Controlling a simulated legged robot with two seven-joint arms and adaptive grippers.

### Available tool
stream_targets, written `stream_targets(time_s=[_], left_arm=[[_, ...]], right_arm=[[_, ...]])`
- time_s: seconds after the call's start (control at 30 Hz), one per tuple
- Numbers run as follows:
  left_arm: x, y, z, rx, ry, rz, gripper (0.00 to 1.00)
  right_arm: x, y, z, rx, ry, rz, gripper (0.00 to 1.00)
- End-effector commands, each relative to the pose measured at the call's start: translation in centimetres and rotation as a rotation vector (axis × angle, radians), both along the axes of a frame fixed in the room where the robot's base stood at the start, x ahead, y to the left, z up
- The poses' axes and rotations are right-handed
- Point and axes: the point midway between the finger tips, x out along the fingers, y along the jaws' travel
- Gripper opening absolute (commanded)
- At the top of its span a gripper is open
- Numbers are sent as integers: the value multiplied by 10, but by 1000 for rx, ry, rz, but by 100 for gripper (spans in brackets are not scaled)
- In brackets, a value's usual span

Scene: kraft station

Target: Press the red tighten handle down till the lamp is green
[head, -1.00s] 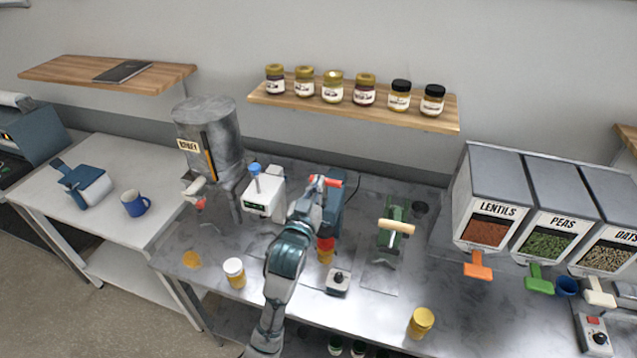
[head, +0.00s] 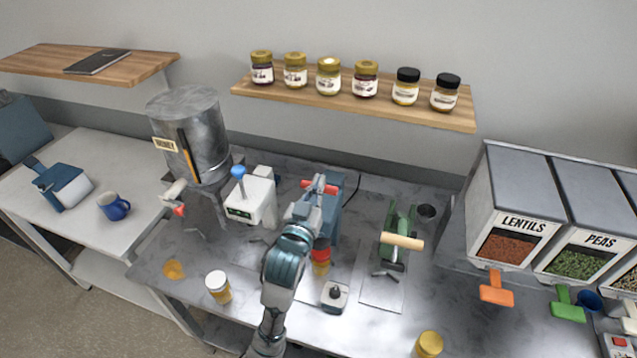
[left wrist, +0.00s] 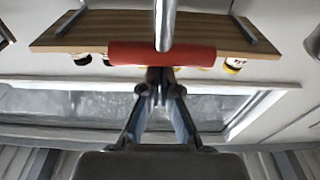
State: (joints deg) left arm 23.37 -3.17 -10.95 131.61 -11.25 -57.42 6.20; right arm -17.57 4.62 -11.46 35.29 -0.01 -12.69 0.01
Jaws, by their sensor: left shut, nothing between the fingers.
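The red tighten handle (head: 331,189) is a crossbar on the blue capping machine (head: 337,224) in the middle of the bench. In the left wrist view the red handle (left wrist: 190,54) lies level across the picture, with a grey rod in front of its middle. My left gripper (head: 318,182) is shut and empty, right at the handle and covering its middle in the head view. In the left wrist view the closed fingertips (left wrist: 158,76) are close to the bar; contact cannot be told. A jar with a red lid (head: 321,257) stands below the machine. I cannot make out a lit lamp.
A small knob box (head: 335,296) is in front. A honey tank (head: 190,135) is behind left, and a jar shelf (head: 350,100) hangs above.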

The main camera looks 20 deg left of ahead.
Motion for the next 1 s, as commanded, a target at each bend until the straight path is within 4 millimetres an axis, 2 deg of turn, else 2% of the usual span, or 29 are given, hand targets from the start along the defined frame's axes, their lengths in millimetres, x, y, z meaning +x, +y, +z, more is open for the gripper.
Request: stream_targets(time_s=[0.27,0.37,0.5,0.63,0.77,1.0], left_arm=[[-1,0,-1,0,1,0,0],[0,0,-14,0,3,0,0],[0,0,-47,1,6,0,0],[0,0,-69,1,6,1,0],[1,0,-79,2,15,0,0],[1,-1,-80,1,18,-3,0]], right_arm=[[10,1,1,1,-15,0,40],[10,1,-5,2,-15,0,40],[8,1,-18,2,-13,-1,40],[6,2,-25,2,-10,-1,40],[6,2,-27,3,-9,-1,40],[5,2,-26,3,-8,-1,40]])
